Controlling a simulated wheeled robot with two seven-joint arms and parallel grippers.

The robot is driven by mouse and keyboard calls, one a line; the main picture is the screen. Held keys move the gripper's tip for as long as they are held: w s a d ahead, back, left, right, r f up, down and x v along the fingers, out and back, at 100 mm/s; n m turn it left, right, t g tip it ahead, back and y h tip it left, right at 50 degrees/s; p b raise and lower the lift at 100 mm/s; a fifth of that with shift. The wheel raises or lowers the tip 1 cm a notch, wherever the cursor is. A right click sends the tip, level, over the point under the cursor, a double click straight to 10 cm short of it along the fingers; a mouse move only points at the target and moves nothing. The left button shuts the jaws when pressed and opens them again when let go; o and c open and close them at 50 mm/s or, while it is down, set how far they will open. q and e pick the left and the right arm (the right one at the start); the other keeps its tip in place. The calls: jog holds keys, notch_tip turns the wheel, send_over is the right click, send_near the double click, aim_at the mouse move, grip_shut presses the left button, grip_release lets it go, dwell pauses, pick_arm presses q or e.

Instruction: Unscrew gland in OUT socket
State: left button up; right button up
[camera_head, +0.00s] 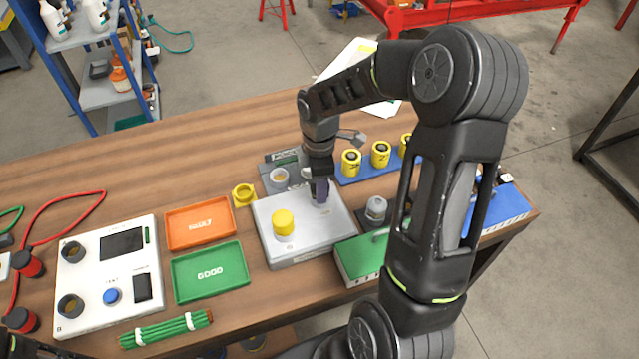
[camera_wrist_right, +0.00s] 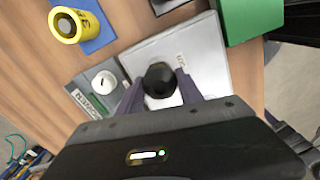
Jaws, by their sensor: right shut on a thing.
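A light grey block (camera_head: 290,250) lies on the wooden table in the head view. A yellow round cap (camera_head: 284,222) sits on its left part. My right gripper (camera_head: 321,192) points down over the block's right part, and its fingers hide what they hold there. In the right wrist view, my right gripper (camera_wrist_right: 160,92) is shut on a dark round gland (camera_wrist_right: 158,78) at the grey block (camera_wrist_right: 205,55). A small label beside it is too blurred to read. I cannot tell how far the gland is screwed in.
Orange FAULT tray (camera_head: 200,206) and green GOOD tray (camera_head: 246,283) lie left of the block. A white test box (camera_head: 90,300) is farther left.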

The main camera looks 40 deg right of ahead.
jog(key=c, duration=0.7)
jog(key=n+p, duration=0.1)
jog(key=n, duration=0.1)
jog(key=shift+r+n, duration=0.15)
jog(key=shift+n, duration=0.25)
jog(key=shift+n+p, duration=0.4)
jog(key=shift+n, duration=0.5)
jog(key=shift+n+p, duration=0.7)
jog(key=shift+n, duration=1.6)
jog(key=o, duration=1.4)
jog(key=shift+o, duration=0.2)
